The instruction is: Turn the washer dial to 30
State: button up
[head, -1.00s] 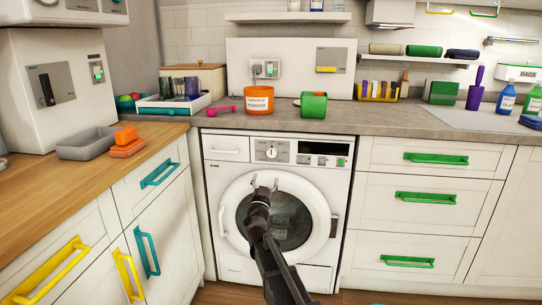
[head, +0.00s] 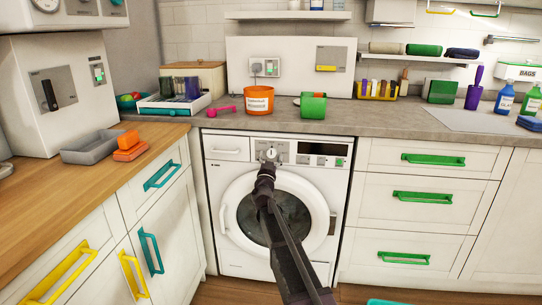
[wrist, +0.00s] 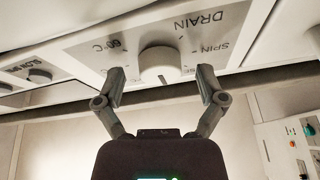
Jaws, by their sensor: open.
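The white washer (head: 212,190) stands under the grey counter. Its round white dial (head: 271,153) sits on a grey panel at the top middle of its front. In the wrist view the dial (wrist: 158,64) shows large, with upside-down labels DRAIN, SPIN and 60°C around it. No label reading 30 is legible, and I cannot read the dial's setting. My gripper (head: 268,166) is just at the dial's lower edge. In the wrist view my gripper (wrist: 161,78) is open, one finger on each side of the dial, with gaps showing. Contact is not visible.
A drawer front (head: 226,148) is left of the dial and a dark display (head: 318,149) with buttons is right. The round washer door (head: 232,205) is below, behind my arm. An orange pot (head: 260,100) and a green pot (head: 313,106) stand on the counter above.

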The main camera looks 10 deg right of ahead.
jog(key=c, duration=1.2)
jog(key=shift+o, duration=0.2)
jog(key=shift+m+h, duration=0.4)
jog(key=m+h, duration=0.1)
jog(key=m, duration=0.2)
jog(key=m+g+h+p, duration=0.1)
jog(key=m, duration=0.1)
jog(key=shift+w+a+r+m+g, duration=0.1)
jog(key=shift+w+r+m+g, duration=0.05)
jog(key=shift+m+g, duration=0.2)
jog(key=shift+m+g+h+p, duration=0.35)
jog(key=shift+m+g+h, duration=0.2)
jog(key=shift+m, duration=0.95)
jog(key=shift+m+g+h+p, duration=0.3)
jog(key=shift+m+g+h, duration=0.25)
jog(key=shift+m, duration=0.9)
jog(key=o, duration=1.2)
jog(key=shift+c, duration=0.2)
